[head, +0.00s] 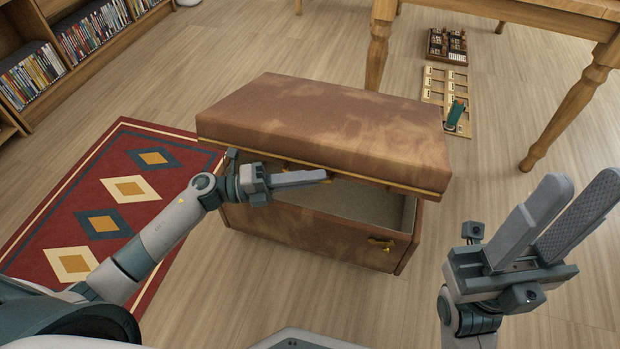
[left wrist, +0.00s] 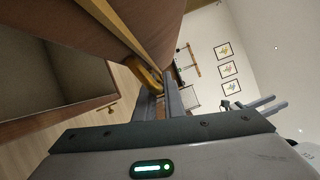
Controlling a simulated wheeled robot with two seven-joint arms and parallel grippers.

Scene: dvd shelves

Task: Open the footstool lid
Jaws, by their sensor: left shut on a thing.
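The footstool has a brown suede-like lid (head: 320,125) with a wooden lower rim, raised and tilted above its box (head: 310,225). A gap at the front shows the pale inside, also seen in the left wrist view (left wrist: 45,85). My left gripper (head: 322,176) is at the lid's front edge, shut on the brass lid catch (left wrist: 146,76); its fingers partly hide the catch. My right gripper (head: 578,195) is open and empty, to the right of the footstool.
A red patterned rug (head: 140,160) lies left of the footstool. A bookcase with DVDs (head: 35,75) stands at the upper left. A wooden table (head: 545,12) is at the upper right, with wooden trays (head: 434,88) on the floor near it. The floor around is otherwise clear.

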